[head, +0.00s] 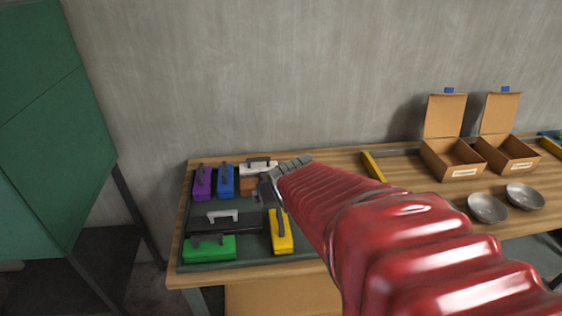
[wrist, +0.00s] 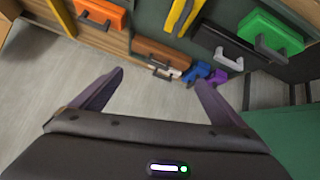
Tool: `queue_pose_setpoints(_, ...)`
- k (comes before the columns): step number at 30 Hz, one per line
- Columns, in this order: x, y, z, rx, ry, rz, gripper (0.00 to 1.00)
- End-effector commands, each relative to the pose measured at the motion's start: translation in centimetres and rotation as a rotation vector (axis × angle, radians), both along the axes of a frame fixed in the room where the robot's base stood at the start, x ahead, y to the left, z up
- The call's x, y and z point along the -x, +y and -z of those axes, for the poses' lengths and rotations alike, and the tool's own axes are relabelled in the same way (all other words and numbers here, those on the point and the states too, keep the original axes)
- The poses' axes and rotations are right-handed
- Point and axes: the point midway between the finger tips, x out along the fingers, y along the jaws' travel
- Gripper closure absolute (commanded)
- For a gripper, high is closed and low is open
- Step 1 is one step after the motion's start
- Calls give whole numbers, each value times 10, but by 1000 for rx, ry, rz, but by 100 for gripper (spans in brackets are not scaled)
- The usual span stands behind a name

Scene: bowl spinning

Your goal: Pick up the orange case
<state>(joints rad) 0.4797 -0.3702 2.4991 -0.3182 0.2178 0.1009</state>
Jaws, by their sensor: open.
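The orange case (wrist: 100,12) shows only in the wrist view, at the upper left, cut by the top edge, with a dark grey handle. I cannot make it out in the head view, where my red arm covers part of the table. My gripper (wrist: 154,76) is open with nothing between its fingers. In the wrist view the orange case lies beyond and left of the left fingertip, apart from it. A brown case (wrist: 160,52) with a dark handle lies just beyond the gap between the fingers.
A dark green tray (head: 250,254) holds purple (head: 203,184), blue (head: 226,180), white (head: 256,168), black (head: 222,225), green (head: 209,248) and yellow (head: 281,236) cases. Two open cardboard boxes (head: 452,160) and two metal bowls (head: 487,208) stand to the right. A grey wall is behind.

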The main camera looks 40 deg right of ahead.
Motion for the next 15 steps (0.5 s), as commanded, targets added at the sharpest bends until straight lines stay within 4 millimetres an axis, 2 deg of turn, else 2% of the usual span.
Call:
queue_pose_setpoints(1,0,-15,5,8,-7,18,6)
queue_pose_setpoints(6,-2,-57,17,44,-51,52,6)
queue_pose_setpoints(15,6,-122,42,75,-131,84,6)
